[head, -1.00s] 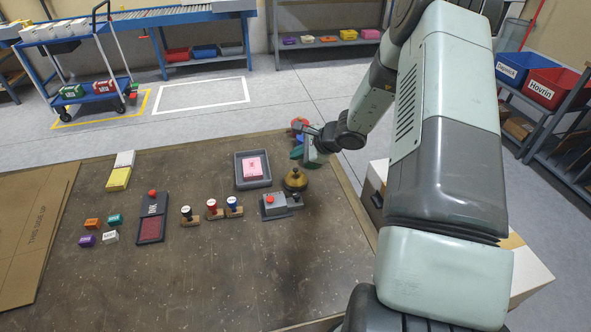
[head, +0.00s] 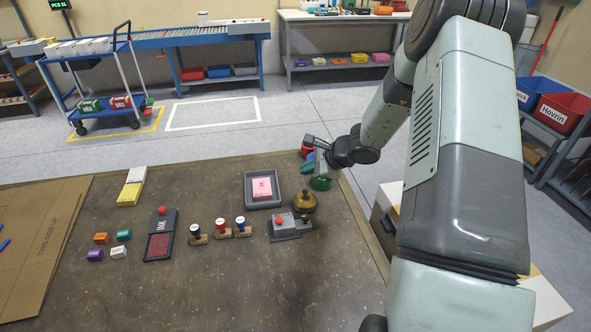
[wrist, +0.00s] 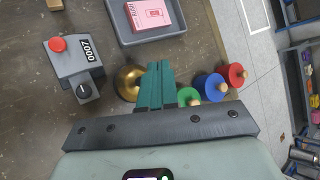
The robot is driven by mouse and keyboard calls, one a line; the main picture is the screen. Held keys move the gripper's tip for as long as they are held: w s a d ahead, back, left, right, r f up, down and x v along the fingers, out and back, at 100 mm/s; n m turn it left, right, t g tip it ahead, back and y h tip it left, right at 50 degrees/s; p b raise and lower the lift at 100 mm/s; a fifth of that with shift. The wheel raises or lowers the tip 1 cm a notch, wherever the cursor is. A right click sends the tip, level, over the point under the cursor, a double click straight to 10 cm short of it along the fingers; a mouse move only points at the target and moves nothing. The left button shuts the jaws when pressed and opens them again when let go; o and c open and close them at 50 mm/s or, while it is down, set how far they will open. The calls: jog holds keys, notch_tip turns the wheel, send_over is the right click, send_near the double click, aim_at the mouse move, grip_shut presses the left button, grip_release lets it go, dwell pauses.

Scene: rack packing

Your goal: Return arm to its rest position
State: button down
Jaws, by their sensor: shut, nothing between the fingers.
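My gripper shows in the head view (head: 326,162) at the end of my arm, above the table's right rear part. In the wrist view my gripper (wrist: 159,68) has its two teal fingers together, with nothing between them. The fingertips appear close beside the brass bell (wrist: 127,82) in the picture; their height above the table is hard to judge. Green (wrist: 188,97), blue (wrist: 211,87) and red (wrist: 235,75) round pieces with wooden knobs are to the right of the fingers. In the head view my gripper partly hides these pieces.
Stamps, an ink pad (head: 159,246) and small coloured blocks lie further left. The table's front middle is clear.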

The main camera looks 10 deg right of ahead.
jog(key=s+a+r+n+g, duration=0.1)
jog(key=s+a+r+n, duration=0.3)
jog(key=r, duration=0.5)
jog(key=s+a+r+n+h, duration=0.1)
jog(key=s+a+r+n, duration=0.3)
jog(key=r, duration=0.4)
jog(key=s+a+r+n+g, duration=0.1)
jog(key=s+a+r+n, duration=0.35)
jog(key=r, duration=0.45)
jog(key=s+d+r+n+h, duration=0.1)
jog(key=s+d+r+n, duration=0.1)
jog(key=s, duration=0.5)
jog(key=s+d+r+n+h, duration=0.1)
jog(key=s+d+n+h, duration=0.1)
jog(key=s, duration=0.6)
jog(key=s+d+r+n+h, duration=0.2)
jog(key=s+d, duration=0.1)
jog(key=s, duration=0.5)
jog(key=shift+r+t, duration=0.35)
jog(key=shift+t, duration=0.05)
jog(key=shift+s+n, duration=0.1)
jog(key=shift+n, duration=0.15)
